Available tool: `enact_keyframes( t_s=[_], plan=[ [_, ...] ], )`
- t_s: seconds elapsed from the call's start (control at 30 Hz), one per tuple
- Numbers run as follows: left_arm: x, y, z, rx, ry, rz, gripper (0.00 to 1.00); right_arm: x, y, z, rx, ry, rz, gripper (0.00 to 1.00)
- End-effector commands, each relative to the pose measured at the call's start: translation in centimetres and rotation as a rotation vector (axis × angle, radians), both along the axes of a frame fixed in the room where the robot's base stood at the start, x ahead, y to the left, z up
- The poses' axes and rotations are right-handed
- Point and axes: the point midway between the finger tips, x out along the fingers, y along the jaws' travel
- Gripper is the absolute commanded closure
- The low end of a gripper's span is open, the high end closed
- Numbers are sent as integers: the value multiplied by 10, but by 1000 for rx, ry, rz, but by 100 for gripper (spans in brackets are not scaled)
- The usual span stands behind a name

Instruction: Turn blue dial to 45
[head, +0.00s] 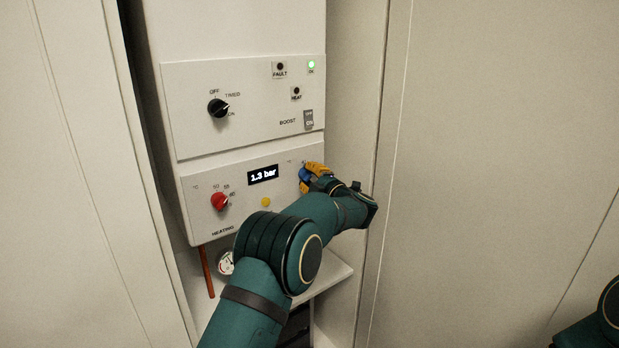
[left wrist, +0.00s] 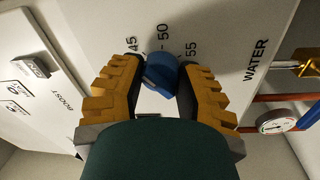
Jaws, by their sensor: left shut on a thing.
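The blue dial (left wrist: 160,72) sits on the white panel between the two orange fingers of my left gripper (left wrist: 162,82) in the left wrist view. The fingers are shut on it from both sides. The marks 45, 50 and 55 show around its far side, with 50 straight beyond it. I cannot clearly tell which mark the dial points to. In the head view, only a bit of the blue dial (head: 305,173) shows beside my left gripper (head: 314,176), at the right of the lower panel. My right gripper is out of view.
A red dial (head: 219,201), a yellow button (head: 266,202) and a display reading 1.3 bar (head: 263,175) share the lower panel. A black knob (head: 218,108) is above. A gauge (left wrist: 277,121) and pipes lie near the WATER label. A cabinet wall stands close on the right.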

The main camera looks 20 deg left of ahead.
Motion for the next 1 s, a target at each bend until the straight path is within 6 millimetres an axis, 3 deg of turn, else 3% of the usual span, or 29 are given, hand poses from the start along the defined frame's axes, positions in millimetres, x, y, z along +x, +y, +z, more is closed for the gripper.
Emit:
enact_keyframes(
  t_s=[0.33, 0.37, 0.43, 0.77, 1.0],
  plan=[
    [0, 0, 1, 0, -3, -1, 100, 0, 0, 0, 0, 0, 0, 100],
    [0, 0, 1, 0, -2, -2, 56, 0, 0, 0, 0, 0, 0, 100],
    [0, 0, 1, 0, -2, -2, 32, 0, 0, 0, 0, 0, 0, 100],
    [0, -1, 0, 0, -1, -1, 31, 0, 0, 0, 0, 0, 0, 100],
    [-16, -23, -1, 1, 1, -3, 31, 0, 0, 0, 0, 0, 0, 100]
  ],
)
